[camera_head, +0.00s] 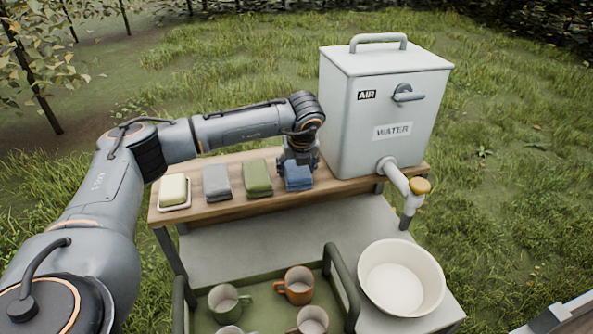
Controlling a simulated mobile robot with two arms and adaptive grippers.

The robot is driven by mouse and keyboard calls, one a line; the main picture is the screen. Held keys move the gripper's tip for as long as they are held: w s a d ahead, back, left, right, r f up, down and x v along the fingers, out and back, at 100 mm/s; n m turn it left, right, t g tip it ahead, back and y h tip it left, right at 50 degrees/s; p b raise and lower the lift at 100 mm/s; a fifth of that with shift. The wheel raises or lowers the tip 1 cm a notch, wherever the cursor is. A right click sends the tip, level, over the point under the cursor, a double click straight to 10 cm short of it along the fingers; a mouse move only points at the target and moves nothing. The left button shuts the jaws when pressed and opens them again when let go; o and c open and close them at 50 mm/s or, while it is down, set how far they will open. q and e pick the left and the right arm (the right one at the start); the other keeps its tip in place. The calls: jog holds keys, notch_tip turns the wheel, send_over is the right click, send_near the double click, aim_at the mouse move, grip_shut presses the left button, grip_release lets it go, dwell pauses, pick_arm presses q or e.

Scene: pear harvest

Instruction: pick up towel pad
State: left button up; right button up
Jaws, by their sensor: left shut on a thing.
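Three folded towel pads lie in a row on the wooden shelf (235,209): a grey pad (216,184), a green pad (257,178) and a blue pad (299,180). My left gripper (298,166) points down over the blue pad at the right end of the row, beside the water tank. It is shut on the blue pad, which appears to be still at shelf level. The fingertips are small and partly merge with the pad. My right gripper is not in view.
A grey water tank (350,120) with a tap (405,187) stands close right of my left gripper. A soap dish (174,205) is at the shelf's left end. Below are a white basin (395,290) and a green tray (262,310) with several mugs.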

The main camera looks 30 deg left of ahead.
aim_at(297, 169)
pick_arm(q)
jog(key=shift+r+b, duration=0.4)
jog(key=shift+b, duration=0.25)
jog(key=shift+b+v, duration=0.95)
jog(key=shift+v, duration=0.3)
jog(key=s+d+r+b, duration=0.4)
jog(key=s+d+r, duration=0.3)
jog(key=s+r, duration=0.2)
jog(key=shift+s+r, duration=0.4)
jog(key=shift+s, duration=0.65)
